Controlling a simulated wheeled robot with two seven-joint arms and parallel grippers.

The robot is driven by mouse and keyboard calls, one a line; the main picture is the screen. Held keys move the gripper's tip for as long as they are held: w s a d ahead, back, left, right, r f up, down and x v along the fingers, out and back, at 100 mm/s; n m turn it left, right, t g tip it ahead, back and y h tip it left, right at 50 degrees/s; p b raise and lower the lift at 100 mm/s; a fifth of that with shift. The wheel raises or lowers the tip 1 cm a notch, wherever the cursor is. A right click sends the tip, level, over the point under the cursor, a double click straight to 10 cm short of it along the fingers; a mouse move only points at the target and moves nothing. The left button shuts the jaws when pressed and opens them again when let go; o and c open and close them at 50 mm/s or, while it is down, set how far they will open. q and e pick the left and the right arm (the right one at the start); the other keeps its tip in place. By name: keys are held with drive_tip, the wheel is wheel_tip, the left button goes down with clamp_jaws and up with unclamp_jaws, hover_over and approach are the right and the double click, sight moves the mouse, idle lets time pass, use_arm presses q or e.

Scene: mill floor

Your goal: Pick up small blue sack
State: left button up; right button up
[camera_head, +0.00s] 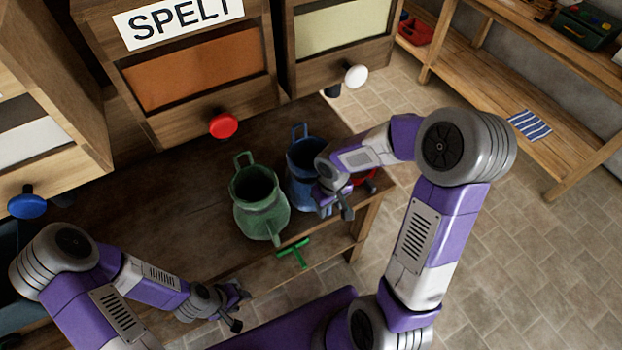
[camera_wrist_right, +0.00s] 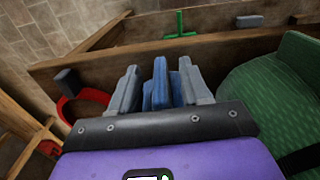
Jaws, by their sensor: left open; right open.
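The small blue sack (camera_head: 302,160) stands open-topped with raised handles on the wooden bench. My right gripper (camera_head: 335,204) is at its right front side and hides part of it. In the right wrist view, a blue part of the sack (camera_wrist_right: 161,85) stands between the two grey fingers of my right gripper (camera_wrist_right: 160,88), which are open around it. I cannot tell whether they touch it. My left gripper (camera_head: 236,308) is open and empty, low in front of the bench.
A green sack (camera_head: 258,200) stands just left of the blue one. A red object (camera_head: 364,179) lies to the blue sack's right. Wooden bins with red (camera_head: 223,125) and white (camera_head: 356,76) knobs stand behind. The bench's left part is clear.

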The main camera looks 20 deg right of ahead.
clamp_jaws()
drive_tip(key=shift+r, duration=0.15)
